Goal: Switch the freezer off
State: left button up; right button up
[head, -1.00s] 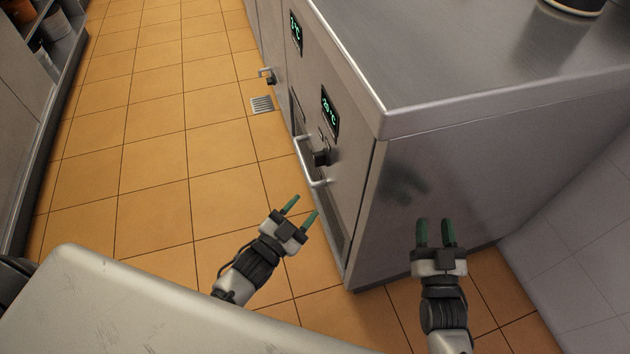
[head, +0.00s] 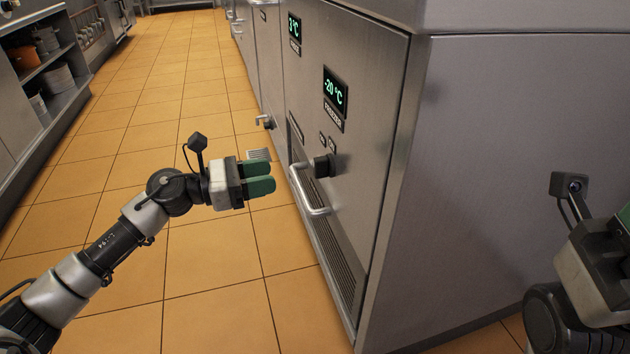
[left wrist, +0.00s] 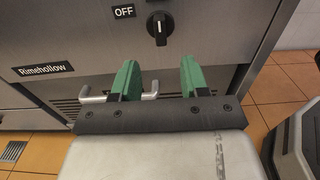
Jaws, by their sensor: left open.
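The freezer (head: 372,90) is a steel cabinet with a lit "-20 °C" display (head: 335,92) and a FREEZER label. Below the display, a black rotary knob (head: 324,166) sits under two small labels. In the left wrist view the knob (left wrist: 159,28) has a white mark pointing roughly upward, with an OFF label (left wrist: 125,12) to its upper left. My left gripper (head: 262,177) is open and empty, left of the knob and apart from it, with its green fingers pointing at the front panel. My right gripper (head: 622,218) is cut off at the right edge.
A bar handle (head: 308,192) sticks out below the knob, above a vent grille (head: 335,245). A "3 °C" display (head: 294,34) is on the left. Tiled floor (head: 210,270) is open in front. Shelves (head: 45,65) stand across the aisle.

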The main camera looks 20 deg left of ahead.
aim_at(314, 167)
pick_arm(q)
jog(key=b+x, duration=0.2)
jog(key=x, duration=0.8)
jog(key=shift+w+d, duration=0.15)
jog(key=shift+d, duration=0.05)
grip_shut()
